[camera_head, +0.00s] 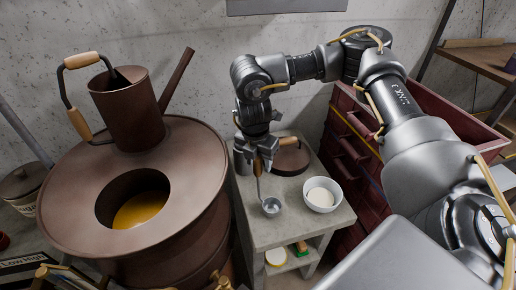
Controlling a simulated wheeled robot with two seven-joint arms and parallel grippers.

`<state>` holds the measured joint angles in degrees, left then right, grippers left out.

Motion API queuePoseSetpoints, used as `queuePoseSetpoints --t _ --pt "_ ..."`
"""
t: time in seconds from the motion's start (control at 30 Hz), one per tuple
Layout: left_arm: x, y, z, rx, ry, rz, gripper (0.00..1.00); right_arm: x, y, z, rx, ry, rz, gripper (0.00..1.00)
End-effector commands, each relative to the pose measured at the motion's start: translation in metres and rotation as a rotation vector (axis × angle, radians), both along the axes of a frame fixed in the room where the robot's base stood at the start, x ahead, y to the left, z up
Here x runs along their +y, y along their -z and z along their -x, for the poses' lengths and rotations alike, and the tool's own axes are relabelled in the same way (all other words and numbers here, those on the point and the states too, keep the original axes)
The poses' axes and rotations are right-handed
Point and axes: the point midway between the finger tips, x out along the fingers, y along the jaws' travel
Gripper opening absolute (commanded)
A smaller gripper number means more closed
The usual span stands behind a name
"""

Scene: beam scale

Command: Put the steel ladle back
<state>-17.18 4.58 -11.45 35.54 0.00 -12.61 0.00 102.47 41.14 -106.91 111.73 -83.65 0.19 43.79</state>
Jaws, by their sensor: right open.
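The steel ladle (271,206) has a small round cup and a thin handle with a wooden upper part. It stands upright or nearly so over the grey stand, with its cup low near the front of the top. My right gripper (262,158) comes down from above and is open at the top of the ladle's handle. The fingers partly hide the handle's upper end, and I cannot tell whether they touch it. My left gripper is not in view.
A white bowl (321,194) with pale contents sits right of the ladle. A brown round lid (290,158) lies behind. A large brown vessel (75,205) with yellow liquid and a brown can (128,110) fill the left. Red drawers (350,150) stand on the right.

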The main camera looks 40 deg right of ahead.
Motion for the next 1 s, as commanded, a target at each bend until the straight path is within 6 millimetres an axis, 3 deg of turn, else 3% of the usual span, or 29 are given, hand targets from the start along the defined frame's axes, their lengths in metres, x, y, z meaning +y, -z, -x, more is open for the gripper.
queuePoseSetpoints --t 0.5,0.7,1.0 --pt "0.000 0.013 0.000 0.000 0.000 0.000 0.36 0.011 -0.095 0.005 -0.003 -0.001 0.001 0.46" --pt "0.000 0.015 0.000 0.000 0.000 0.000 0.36 0.013 -0.110 0.006 -0.001 0.000 0.000 0.46" --pt "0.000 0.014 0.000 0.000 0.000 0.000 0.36 0.013 -0.112 0.006 0.000 0.000 0.000 0.46"
